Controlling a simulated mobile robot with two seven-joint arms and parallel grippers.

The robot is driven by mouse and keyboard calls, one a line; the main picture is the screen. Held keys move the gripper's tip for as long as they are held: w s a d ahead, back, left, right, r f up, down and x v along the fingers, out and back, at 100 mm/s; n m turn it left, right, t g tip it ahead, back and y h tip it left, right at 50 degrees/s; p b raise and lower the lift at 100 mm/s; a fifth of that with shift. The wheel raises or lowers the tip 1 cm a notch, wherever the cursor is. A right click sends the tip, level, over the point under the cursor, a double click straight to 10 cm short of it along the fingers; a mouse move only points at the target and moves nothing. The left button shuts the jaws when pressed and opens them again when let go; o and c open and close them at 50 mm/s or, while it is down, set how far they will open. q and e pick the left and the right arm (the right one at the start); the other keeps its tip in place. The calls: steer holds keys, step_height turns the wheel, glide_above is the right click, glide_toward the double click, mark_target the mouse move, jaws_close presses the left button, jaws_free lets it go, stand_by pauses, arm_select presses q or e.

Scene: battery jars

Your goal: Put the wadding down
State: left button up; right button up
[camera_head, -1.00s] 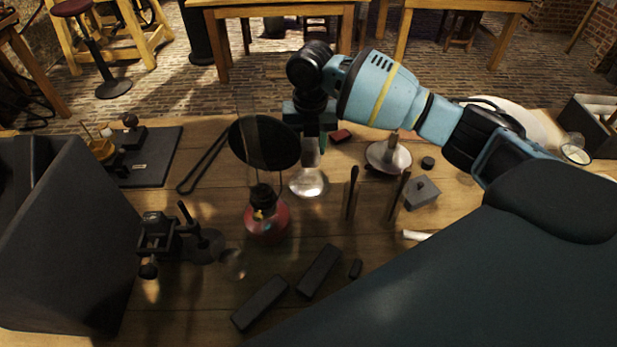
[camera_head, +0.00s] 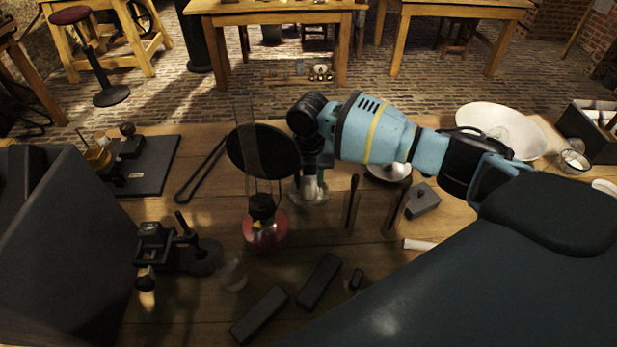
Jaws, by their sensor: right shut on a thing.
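My right gripper (camera_head: 314,178) reaches in from the right and points down, its jaws low over a clear glass vessel (camera_head: 311,198) behind the red lamp. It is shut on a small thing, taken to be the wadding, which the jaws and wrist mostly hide. I cannot tell whether the held thing is inside the vessel's mouth or just above it. My left gripper is not in view.
A red-based lamp (camera_head: 266,232) with a tall glass chimney stands close in front. A black round pan (camera_head: 262,150) is to the left. Upright rods (camera_head: 352,205), a grey lidded block (camera_head: 423,200) and a white dish (camera_head: 400,170) are to the right. Two dark bars (camera_head: 319,281) lie in front.

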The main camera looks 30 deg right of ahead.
mark_target(308, 178)
steer(key=shift+f, duration=0.15)
steer(key=o, duration=0.9)
step_height(308, 178, up, 12)
steer(key=shift+r+p, duration=0.2)
steer(key=shift+p, duration=0.15)
stand_by(0.3)
